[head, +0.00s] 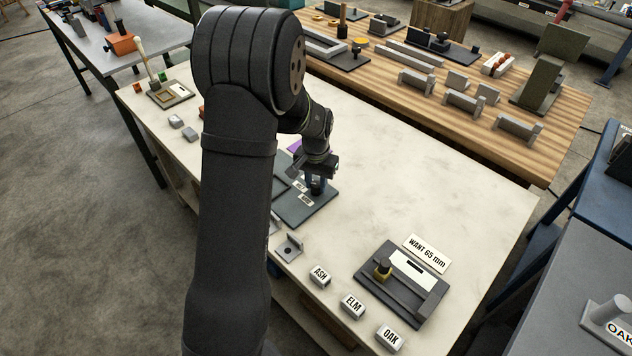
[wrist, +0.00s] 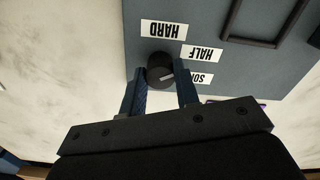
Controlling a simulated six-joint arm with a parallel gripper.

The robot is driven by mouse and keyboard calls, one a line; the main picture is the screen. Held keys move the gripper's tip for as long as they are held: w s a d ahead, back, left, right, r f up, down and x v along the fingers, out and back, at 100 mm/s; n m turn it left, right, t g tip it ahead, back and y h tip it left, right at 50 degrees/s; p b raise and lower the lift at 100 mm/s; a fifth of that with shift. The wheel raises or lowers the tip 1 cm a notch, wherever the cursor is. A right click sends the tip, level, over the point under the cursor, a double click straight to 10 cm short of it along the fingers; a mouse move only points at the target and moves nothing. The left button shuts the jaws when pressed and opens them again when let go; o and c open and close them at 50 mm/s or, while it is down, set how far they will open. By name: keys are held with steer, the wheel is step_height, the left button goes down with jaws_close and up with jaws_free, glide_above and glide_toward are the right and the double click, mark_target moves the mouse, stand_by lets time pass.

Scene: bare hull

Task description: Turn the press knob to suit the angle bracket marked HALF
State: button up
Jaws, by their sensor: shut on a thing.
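The press plate (head: 312,213) is a dark blue-grey panel on the pale table, partly hidden behind my arm in the head view. In the wrist view its knob (wrist: 158,62) is round and black with a pale pointer line. Labels reading HARD (wrist: 163,30), HALF (wrist: 199,53) and a partly covered SO… (wrist: 190,79) stand beside it. The pointer aims to the right in the wrist view, roughly at the SO… label. My gripper (wrist: 159,77) is shut on the knob, one blue finger on each side. A grey angle bracket (head: 289,248) lies in front of the plate; no marking on it is legible.
Blocks marked ASH (head: 320,276), ELM (head: 353,305) and OAK (head: 390,338) line the table's near edge. A dark fixture (head: 405,305) stands by a WANT 65 mm sign (head: 426,252). The table's right middle is clear. A wooden bench (head: 440,135) holds several parts behind.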

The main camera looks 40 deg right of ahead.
mark_target(316, 184)
steer(key=o, duration=1)
steer(key=shift+c, duration=0.2)
step_height(316, 184, up, 18)
steer(key=shift+f, duration=0.25)
step_height(316, 184, down, 18)
steer(key=shift+r, duration=0.25)
stand_by(0.4)
steer(key=shift+r, duration=0.1)
